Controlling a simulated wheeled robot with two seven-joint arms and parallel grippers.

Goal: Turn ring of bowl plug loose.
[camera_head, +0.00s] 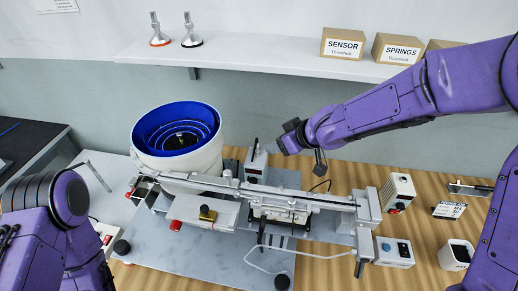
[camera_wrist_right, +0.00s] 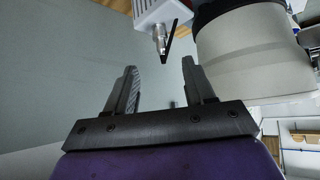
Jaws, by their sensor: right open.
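The bowl feeder (camera_head: 207,158) is a round white drum with a blue stepped bowl inside, at the left of the head view. Its pale side wall (camera_wrist_right: 255,60) fills the right of the right wrist view. A metal plug with a ring (camera_wrist_right: 159,40) sticks out of a white box (camera_wrist_right: 160,12) at the top of the right wrist view, apart from the fingertips. My right gripper (camera_wrist_right: 160,66) is open and empty, its gap facing the plug. In the head view my right gripper (camera_head: 274,147) is behind the gantry, right of the bowl. My left gripper is out of view.
The gantry rail (camera_head: 300,197) crosses the plate in front of the bowl. A wall shelf (camera_head: 250,58) holds cardboard boxes (camera_head: 342,44) and two small stands (camera_head: 191,34). Small control boxes (camera_head: 395,250) stand on the wooden table at the right.

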